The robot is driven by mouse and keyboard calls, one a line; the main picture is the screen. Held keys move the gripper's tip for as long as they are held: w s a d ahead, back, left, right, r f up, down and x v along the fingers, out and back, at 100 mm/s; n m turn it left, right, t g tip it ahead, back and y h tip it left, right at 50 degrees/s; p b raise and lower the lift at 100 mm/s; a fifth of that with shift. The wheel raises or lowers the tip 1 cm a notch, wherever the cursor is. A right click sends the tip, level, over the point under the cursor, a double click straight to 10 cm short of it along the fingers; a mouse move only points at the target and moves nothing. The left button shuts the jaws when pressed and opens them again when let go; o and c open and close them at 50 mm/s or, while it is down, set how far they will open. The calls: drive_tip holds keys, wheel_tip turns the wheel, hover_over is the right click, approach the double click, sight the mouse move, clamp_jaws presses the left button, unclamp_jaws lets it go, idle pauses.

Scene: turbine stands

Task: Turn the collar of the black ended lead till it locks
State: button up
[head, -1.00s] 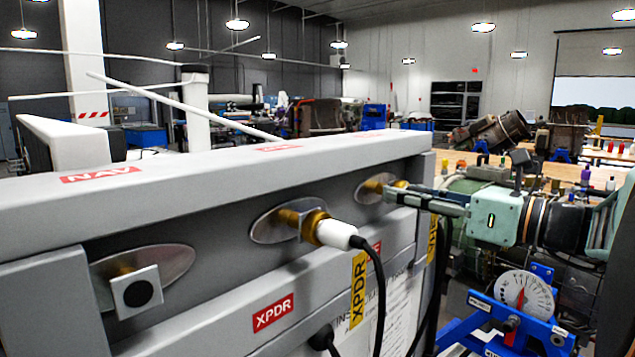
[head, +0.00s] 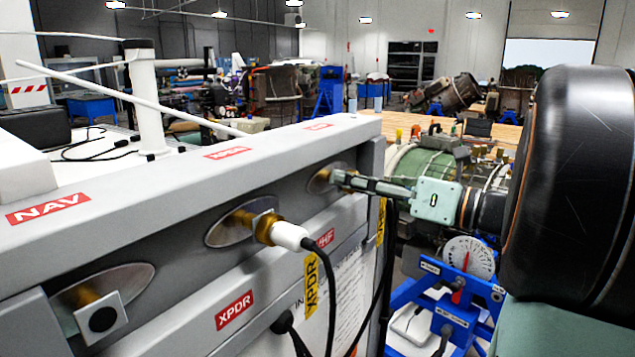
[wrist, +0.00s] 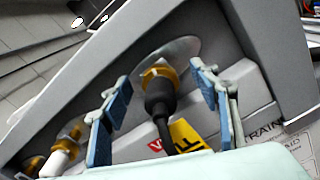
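The black-ended lead (wrist: 160,97) is on the end port of the grey panel, with its brass collar (wrist: 158,75) against an oval metal plate (wrist: 184,49). My gripper (wrist: 162,98) is open in the wrist view, with one blue-padded finger on each side of the lead and clear gaps to it. In the head view my gripper (head: 345,182) reaches in from the right at the panel's far port. Its fingers hide the collar and the black end there. I cannot tell whether the collar is locked.
A white-ended lead (head: 290,235) with a brass collar is on the middle port; it also shows in the wrist view (wrist: 60,160). A square cap with a black disc (head: 102,318) is on the nearest port. A blue stand with a dial (head: 469,258) is below my arm.

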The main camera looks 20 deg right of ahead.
drive_tip(key=shift+o, duration=0.7)
drive_tip(key=v, duration=0.5)
